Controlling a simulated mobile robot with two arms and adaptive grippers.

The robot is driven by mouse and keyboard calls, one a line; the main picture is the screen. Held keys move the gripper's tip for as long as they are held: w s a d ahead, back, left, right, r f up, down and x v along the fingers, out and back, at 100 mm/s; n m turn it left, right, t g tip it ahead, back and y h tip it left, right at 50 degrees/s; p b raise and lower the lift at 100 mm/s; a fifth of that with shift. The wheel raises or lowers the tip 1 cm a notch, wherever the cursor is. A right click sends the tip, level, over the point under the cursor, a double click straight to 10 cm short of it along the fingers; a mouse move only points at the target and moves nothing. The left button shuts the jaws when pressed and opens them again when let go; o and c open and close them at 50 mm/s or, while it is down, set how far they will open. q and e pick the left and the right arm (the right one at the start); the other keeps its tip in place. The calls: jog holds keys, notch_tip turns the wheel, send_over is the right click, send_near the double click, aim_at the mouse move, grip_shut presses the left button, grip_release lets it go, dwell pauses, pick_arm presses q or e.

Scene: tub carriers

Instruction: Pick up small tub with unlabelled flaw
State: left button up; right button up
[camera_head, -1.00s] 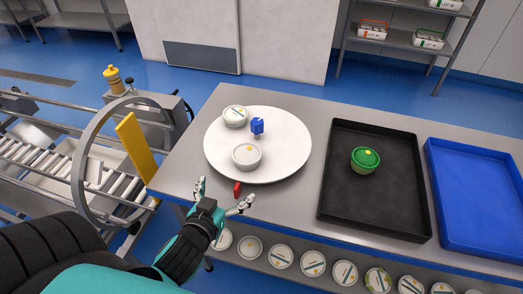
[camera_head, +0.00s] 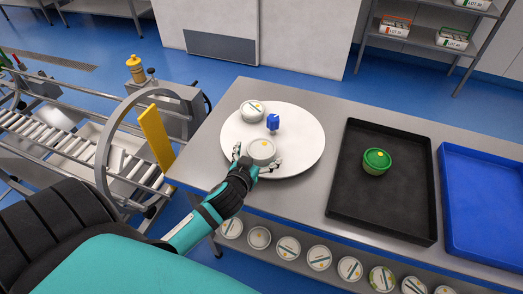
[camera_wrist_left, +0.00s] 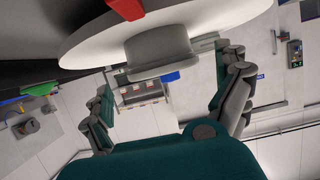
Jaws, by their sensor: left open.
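A small white tub (camera_head: 262,150) with a yellow dot and no label stripe on its lid stands near the front of a round white disc (camera_head: 300,164). My left gripper (camera_head: 258,160) is open, with its fingers on either side of this tub at the disc's front edge; contact cannot be told. In the left wrist view the tub (camera_wrist_left: 158,50) appears upside down, between and beyond the spread fingers (camera_wrist_left: 172,88). A second white tub (camera_head: 252,110), with a striped label, stands at the disc's back left. My right gripper is not in view.
A small blue object (camera_head: 273,122) stands on the disc behind the tub. A black tray (camera_head: 385,215) with a green-lidded tub (camera_head: 376,161) and a blue tray (camera_head: 485,225) lie to the right. Several tubs line a lower shelf. A roller conveyor (camera_head: 60,130) is at left.

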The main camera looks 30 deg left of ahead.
aim_at(261, 150)
pick_arm(q)
jog(key=p+x, duration=0.1)
jog(key=x, duration=0.2)
jog(key=shift+w+a, duration=0.25)
jog(key=shift+w, duration=0.15)
jog(key=shift+w+f, duration=0.2)
jog(key=shift+s, duration=0.1)
jog(key=c, duration=1.1)
jog(key=shift+r, duration=0.15)
jog(key=shift+c, duration=0.2)
